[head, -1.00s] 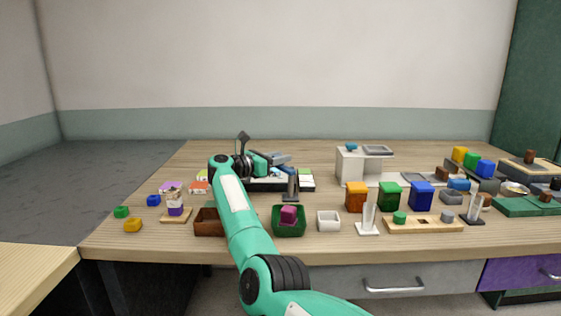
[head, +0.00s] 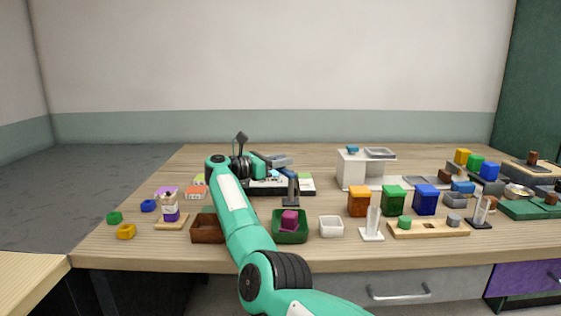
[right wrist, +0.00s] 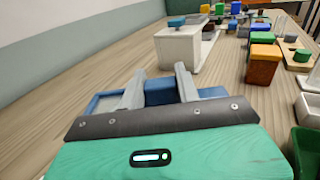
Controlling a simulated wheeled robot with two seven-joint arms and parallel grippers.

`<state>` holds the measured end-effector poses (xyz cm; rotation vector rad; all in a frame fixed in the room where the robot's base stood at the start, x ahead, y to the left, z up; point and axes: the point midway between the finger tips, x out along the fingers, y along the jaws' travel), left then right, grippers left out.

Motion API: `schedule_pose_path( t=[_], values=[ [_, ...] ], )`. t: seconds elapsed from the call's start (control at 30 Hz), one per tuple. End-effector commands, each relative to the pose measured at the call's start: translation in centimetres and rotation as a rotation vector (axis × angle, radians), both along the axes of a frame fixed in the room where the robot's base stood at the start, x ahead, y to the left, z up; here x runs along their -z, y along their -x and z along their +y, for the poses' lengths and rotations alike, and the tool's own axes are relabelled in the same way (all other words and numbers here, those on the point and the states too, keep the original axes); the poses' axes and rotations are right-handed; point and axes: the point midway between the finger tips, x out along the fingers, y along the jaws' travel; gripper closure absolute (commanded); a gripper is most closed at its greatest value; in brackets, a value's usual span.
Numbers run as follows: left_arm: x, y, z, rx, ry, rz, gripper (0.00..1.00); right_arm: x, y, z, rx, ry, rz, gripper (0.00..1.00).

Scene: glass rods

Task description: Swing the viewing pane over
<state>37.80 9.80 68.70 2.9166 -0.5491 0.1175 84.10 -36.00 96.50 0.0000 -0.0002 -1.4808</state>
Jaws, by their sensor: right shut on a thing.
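My right gripper (head: 284,162) reaches over the back middle of the table, its fingers pointing right. In the right wrist view its two grey fingers (right wrist: 160,84) are shut on a dark blue block (right wrist: 159,93). A lighter blue frame (right wrist: 96,103) spreads to both sides of the block and looks like the viewing pane. My gripper body hides much of this frame. A grey post (head: 291,190) stands just below the gripper in the head view. A dark tray with white and green cards (head: 306,184) lies behind the post. My left gripper is not in view.
A white box-shaped stand (head: 352,171) is to the right. Orange (head: 358,203), green and blue bins stand in front of it. A green bin (head: 290,238) with a magenta cube, a brown box (head: 207,229) and a white cup (head: 331,227) line the front. The back left table is clear.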

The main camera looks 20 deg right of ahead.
Motion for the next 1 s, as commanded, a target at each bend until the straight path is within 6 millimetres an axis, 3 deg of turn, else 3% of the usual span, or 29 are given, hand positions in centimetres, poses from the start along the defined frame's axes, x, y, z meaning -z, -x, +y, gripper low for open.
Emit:
schedule_pose_path(
  t=[0.2,0.23,0.33,0.67,1.0],
  values=[
    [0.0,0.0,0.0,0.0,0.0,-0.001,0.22,0.1,0.0,0.0,0.0,-0.001,0.001,1.0],
    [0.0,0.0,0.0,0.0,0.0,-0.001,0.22,0.1,0.0,0.0,0.0,-0.001,0.001,0.62],
    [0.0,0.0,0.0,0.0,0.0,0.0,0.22,0.1,0.0,0.0,0.0,-0.001,0.001,0.45],
    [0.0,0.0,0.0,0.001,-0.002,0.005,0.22,0.0,0.0,0.5,-0.001,0.0,0.0,0.45],
    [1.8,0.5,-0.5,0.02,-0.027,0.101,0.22,0.0,0.5,5.7,-0.002,-0.001,0.002,0.45]
  ],
)
